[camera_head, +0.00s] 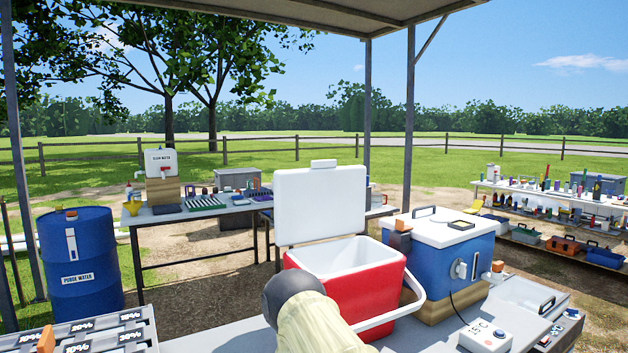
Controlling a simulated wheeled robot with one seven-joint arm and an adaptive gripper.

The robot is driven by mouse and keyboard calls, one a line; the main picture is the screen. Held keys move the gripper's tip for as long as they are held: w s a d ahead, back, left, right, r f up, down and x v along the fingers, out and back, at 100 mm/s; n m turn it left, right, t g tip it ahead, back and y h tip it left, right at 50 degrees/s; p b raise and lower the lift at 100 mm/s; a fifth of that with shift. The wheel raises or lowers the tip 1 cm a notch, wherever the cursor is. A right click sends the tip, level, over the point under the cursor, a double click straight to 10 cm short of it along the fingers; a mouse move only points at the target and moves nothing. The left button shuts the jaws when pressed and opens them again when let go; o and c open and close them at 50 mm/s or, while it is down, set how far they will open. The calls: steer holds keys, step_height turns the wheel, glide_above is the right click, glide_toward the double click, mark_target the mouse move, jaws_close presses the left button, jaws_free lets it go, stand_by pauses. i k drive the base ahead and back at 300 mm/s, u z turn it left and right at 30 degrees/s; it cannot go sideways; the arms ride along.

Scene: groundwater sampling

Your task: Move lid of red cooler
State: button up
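The red cooler (382,285) stands on the near table in the middle of the head view. Its white lid (320,207) is raised upright at the back, and the white inside of the cooler shows. Its white carrying handle hangs down at the front right. A beige and dark grey part of my own arm rises in front of the cooler and covers its lower left front. The fingers of my gripper do not show.
A blue cooler (440,248) with a closed white lid stands close on the right. A white controller box (487,337) sits before it. A blue drum (80,262) stands left. Farther tables (165,216) hold equipment. A grey tabletop (225,343) shows bare beside my arm.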

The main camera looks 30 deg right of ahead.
mark_target(324, 201)
steer(key=z, duration=0.65)
steer(key=i, duration=0.75)
steer(key=z, duration=0.25)
